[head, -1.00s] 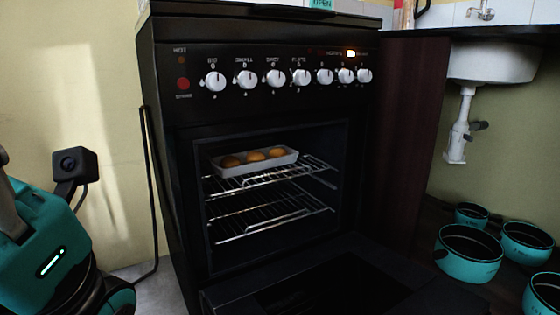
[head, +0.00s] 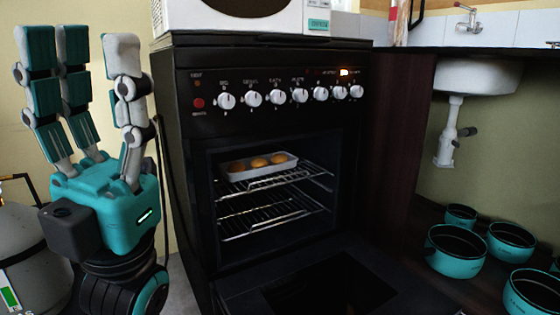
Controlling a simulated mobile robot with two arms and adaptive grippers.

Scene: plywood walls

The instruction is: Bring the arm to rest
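My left gripper (head: 90,68) is raised at the left of the head view, in front of the pale wall. Its teal and grey fingers point up and stand apart, with nothing between them. The black oven (head: 275,160) stands to its right with the door (head: 390,270) folded down. A white tray (head: 262,172) with several round brown items (head: 258,162) sits on the upper rack inside. The gripper is apart from the oven front in the picture. My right gripper is not in view.
Several teal pots (head: 456,250) stand on the floor at the right, under a white sink (head: 475,76) with its drain pipe. A grey gas cylinder (head: 30,245) stands at the lower left. A white microwave (head: 290,18) sits on top of the stove. The open oven door juts forward.

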